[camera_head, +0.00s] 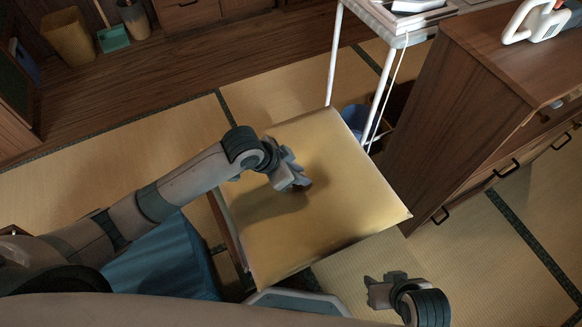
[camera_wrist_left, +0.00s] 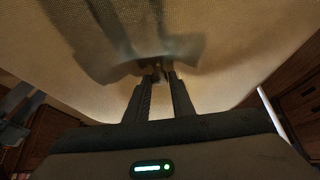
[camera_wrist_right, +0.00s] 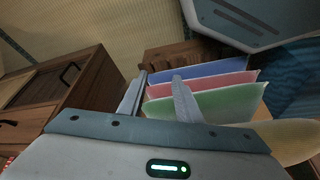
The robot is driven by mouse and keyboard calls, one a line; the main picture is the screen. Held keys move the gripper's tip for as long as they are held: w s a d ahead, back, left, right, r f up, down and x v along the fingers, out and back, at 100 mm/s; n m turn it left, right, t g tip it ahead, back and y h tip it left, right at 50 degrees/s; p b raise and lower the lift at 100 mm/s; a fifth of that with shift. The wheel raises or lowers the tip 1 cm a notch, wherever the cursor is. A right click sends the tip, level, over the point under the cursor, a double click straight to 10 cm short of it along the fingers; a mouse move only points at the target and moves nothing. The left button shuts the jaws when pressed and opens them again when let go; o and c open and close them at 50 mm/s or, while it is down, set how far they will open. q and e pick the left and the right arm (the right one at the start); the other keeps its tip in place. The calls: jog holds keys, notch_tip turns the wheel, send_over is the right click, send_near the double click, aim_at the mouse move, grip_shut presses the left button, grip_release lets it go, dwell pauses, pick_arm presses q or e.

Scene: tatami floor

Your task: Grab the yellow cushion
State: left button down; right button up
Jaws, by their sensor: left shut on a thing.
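The yellow cushion (camera_head: 330,215) is a large square in the middle of the head view. My left gripper (camera_head: 297,180) is on its upper face, near the middle. In the left wrist view the fingers (camera_wrist_left: 162,75) are close together on the cushion (camera_wrist_left: 235,50), with cloth bunched at their tips. The left gripper is shut on the cushion. Whether the cushion is clear of what lies under it cannot be told. My right gripper (camera_head: 377,286) is empty near the front, below the cushion's lower right edge. In the right wrist view its fingers (camera_wrist_right: 158,90) stand apart.
A wooden cabinet (camera_head: 470,120) stands to the right, and a white-legged stand (camera_head: 333,60) behind the cushion. A blue block (camera_head: 165,262) is at the left beneath my left arm. Blue, pink and green folders (camera_wrist_right: 205,92) show in the right wrist view. Tatami is bare at the left.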

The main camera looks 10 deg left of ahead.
pick_arm(q)
jog(key=shift+s+d+r, duration=0.1)
jog(key=shift+d+r, duration=0.05)
jog(key=shift+r, duration=0.05)
dwell(0.5)
